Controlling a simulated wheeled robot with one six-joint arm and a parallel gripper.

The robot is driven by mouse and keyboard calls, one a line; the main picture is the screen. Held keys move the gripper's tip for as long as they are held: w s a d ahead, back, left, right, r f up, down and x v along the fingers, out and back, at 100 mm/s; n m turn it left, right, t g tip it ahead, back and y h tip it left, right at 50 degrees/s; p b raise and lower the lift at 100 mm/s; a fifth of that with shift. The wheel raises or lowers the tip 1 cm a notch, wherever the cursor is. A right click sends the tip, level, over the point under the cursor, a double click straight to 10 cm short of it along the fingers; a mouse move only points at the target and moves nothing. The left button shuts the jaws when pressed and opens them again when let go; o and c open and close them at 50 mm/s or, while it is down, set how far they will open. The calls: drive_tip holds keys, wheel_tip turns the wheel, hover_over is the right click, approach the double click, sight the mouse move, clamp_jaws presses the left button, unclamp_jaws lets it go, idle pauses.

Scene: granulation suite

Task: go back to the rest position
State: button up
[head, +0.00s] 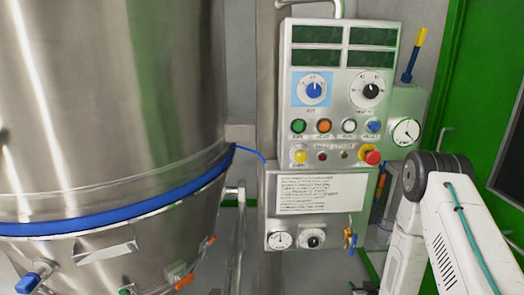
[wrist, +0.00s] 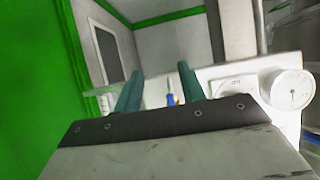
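My gripper (wrist: 160,69) shows in the wrist view with its two teal fingers apart and nothing held between them. A small blue-handled item (wrist: 170,99) appears in the gap, seemingly beyond the fingers. In the head view my white arm is at the right, in front of the right side of the control panel (head: 324,192). The gripper itself cannot be made out there.
A large steel vessel (head: 120,90) with a blue band fills the left. The panel carries knobs, buttons and a red emergency stop (head: 371,157). A round gauge (head: 405,132) is close to my arm. A green wall (wrist: 35,100) stands at left in the wrist view.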

drive_tip(key=s+a+r+g, duration=0.3)
drive_tip(key=s+r, duration=0.9)
drive_tip(key=r, duration=0.3)
drive_tip(key=s+a+r+g, duration=0.4)
drive_tip(key=s+r, duration=0.8)
drive_tip(key=r, duration=0.4)
drive_tip(key=s+a+r+g, duration=0.3)
drive_tip(key=s+r+g, duration=0.1)
drive_tip(key=s+r, duration=0.8)
wheel_tip(320, 180, up, 4)
drive_tip(key=shift+s+a+f, duration=0.15)
drive_tip(key=shift+s+f, duration=0.05)
drive_tip(key=shift+s, duration=0.2)
drive_tip(key=shift+c, duration=0.4)
